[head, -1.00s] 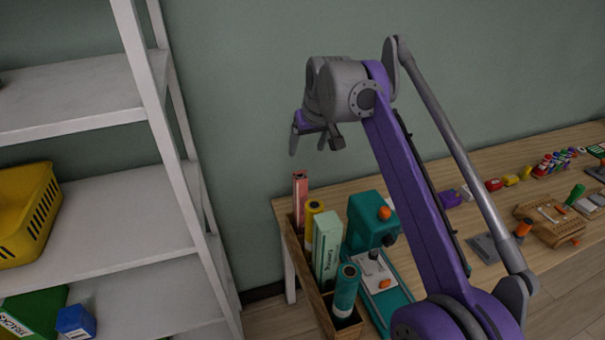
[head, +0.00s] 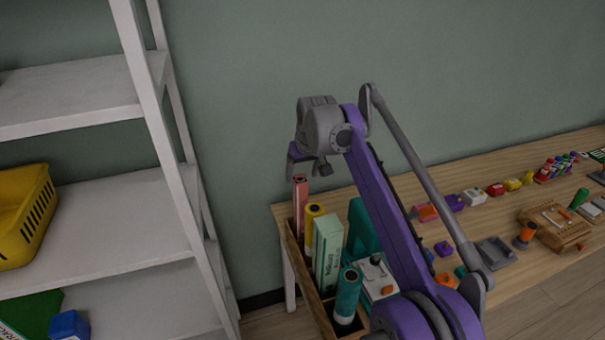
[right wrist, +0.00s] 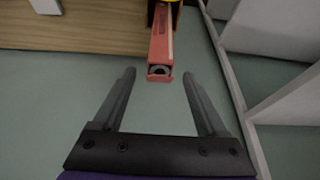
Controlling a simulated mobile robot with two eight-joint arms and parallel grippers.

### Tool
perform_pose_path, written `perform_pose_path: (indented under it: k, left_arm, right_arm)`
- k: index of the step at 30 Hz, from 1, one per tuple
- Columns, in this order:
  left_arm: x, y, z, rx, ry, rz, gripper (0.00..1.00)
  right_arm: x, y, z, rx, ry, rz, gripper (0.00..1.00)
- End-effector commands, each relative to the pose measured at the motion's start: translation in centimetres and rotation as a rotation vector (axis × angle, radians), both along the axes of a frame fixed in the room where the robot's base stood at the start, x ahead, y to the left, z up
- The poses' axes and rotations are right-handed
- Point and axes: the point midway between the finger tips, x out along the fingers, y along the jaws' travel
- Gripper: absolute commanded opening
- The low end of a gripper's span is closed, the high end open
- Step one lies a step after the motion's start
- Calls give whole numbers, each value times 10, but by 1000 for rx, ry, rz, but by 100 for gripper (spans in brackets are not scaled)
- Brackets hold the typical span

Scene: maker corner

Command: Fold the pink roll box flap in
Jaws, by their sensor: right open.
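The pink roll box (head: 300,205) stands upright at the far end of a wooden holder on the table's left end. In the right wrist view its open end (right wrist: 160,72) faces me, with a dark, round roll inside; I cannot make out the flap clearly. My right gripper (head: 305,172) is just above the top of the box in the head view. In the right wrist view my right gripper (right wrist: 158,80) is open, with its fingers apart on either side of the box's end and nothing between them. My left gripper is not in view.
The wooden holder (head: 293,248) also carries a yellow roll (head: 314,212), a pale green box (head: 327,255) and a teal roll (head: 347,295). A white shelf unit (head: 150,120) stands close on the left. Small tools cover the table's right side.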

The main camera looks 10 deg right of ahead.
Motion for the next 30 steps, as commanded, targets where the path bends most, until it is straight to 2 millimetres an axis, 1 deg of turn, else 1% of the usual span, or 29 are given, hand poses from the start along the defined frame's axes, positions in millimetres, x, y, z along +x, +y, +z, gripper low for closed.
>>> perform_pose_path:
  k: [7, 8, 9, 17, 18, 20, 25, 30]
  left_arm:
    - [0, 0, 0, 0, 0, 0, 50]
    - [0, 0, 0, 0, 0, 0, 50]
    - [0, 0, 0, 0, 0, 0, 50]
    - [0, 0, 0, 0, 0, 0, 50]
    - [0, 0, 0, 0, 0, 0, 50]
    - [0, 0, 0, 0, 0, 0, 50]
    - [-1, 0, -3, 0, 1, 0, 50]
    - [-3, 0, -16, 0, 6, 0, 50]
  right_arm:
    - [0, 0, -1, 0, 0, 0, 75]
    - [0, 0, -1, 0, 0, 0, 71]
    - [0, 0, -1, 0, 0, 0, 64]
    - [0, 0, 0, 0, 0, 0, 17]
    - [0, 0, 0, 0, 0, 0, 10]
    - [0, 0, 0, 0, 0, 0, 0]
    - [-1, 0, -2, 2, -11, 0, 0]
    - [-3, -1, -7, 15, -77, 0, 0]
